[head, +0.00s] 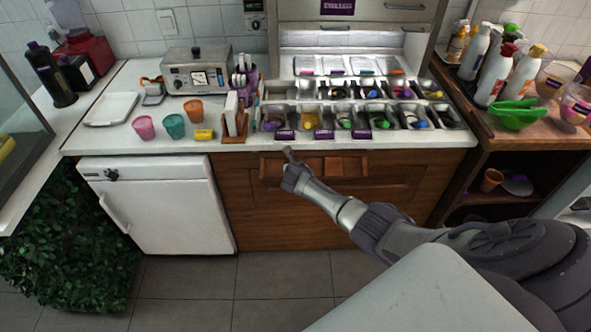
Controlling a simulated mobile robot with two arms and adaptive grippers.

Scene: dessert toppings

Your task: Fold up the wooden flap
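The wooden flap (342,167) is a reddish-brown panel on the front of the wooden cabinet, just below the white counter's front edge. I cannot tell its exact angle from this view. My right arm reaches in from the lower right. My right gripper (288,156) is at the left part of the flap, its narrow tip pointing up toward the counter edge. It overlaps the flap in the picture; contact is unclear. I see nothing held, and the finger opening is too small to make out. My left gripper is not in view.
Topping trays (347,117) stand on the counter above the flap. A white fridge (158,203) is left of the cabinet. Bottles (493,75) and a green bowl (518,121) stand right. The floor is clear.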

